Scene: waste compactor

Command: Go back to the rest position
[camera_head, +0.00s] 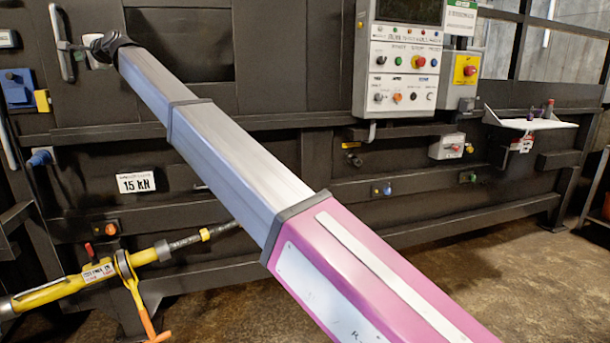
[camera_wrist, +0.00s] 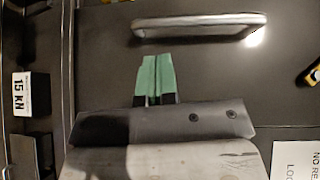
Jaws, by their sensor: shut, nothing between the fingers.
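My gripper (camera_wrist: 154,60) shows in the wrist view with its two green fingertips together and nothing between them. A metal bar handle (camera_wrist: 200,27) on a dark panel lies just beyond the fingertips, and a gap shows between them in the picture. In the head view my arm stretches from the lower right to the upper left. My gripper (camera_head: 70,46) there is small, at the upright door handle (camera_head: 67,68); contact cannot be told from this view.
The dark compactor front carries a control panel (camera_head: 405,70), a small shelf (camera_head: 530,122) and a "15 kN" sign (camera_head: 136,182). A yellow bar tool (camera_head: 60,290) with an orange-handled part is at the lower left. Concrete floor (camera_head: 520,275) is clear at the right.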

